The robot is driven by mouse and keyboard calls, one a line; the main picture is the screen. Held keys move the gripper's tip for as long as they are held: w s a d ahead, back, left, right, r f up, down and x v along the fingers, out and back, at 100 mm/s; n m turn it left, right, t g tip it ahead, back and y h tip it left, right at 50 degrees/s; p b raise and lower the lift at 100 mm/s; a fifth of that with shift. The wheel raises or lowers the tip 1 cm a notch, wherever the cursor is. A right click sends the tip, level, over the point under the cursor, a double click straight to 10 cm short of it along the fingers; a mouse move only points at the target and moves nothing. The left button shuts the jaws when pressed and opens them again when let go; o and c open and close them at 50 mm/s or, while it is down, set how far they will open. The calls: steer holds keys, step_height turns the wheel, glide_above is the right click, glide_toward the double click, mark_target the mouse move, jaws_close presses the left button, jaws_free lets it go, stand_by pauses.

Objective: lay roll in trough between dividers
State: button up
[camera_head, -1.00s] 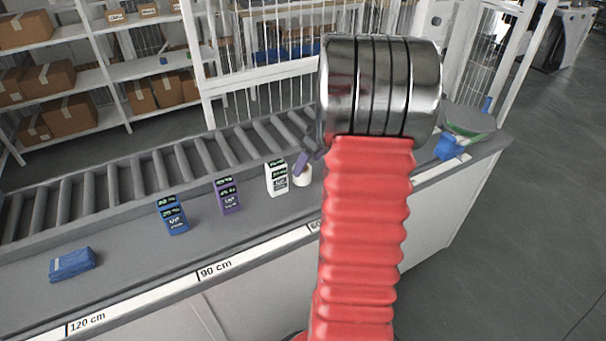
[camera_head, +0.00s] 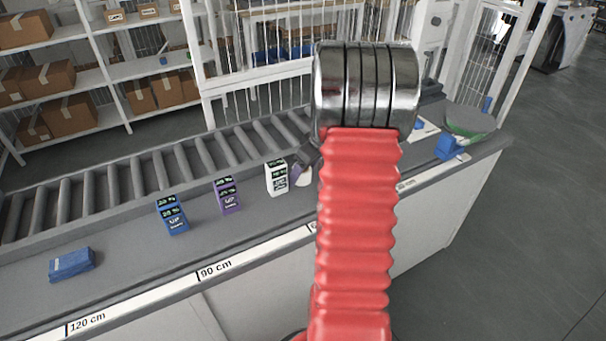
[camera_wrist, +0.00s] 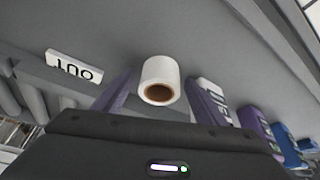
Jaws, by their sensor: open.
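A white roll (camera_wrist: 159,75) with a brown core shows in the wrist view, between the two purple fingers of my open gripper (camera_wrist: 160,90). I cannot tell whether either finger touches it. In the head view the roll (camera_head: 304,178) sits on the grey bench by the white box, partly covered by my gripper (camera_head: 300,170) and close to my arm. I cannot make out a trough with dividers in either view; my arm hides part of the bench.
White (camera_head: 277,178), purple (camera_head: 227,195) and blue (camera_head: 172,215) display boxes stand in a row left of the roll. A roller conveyor (camera_head: 120,180) runs behind. A green-rimmed bowl (camera_head: 468,123) is at the right end.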

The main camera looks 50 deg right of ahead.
stand_by(0.4)
steer(key=c, duration=1.2)
steer(key=shift+r, duration=0.1)
step_height(320, 180, up, 18)
stand_by(0.6)
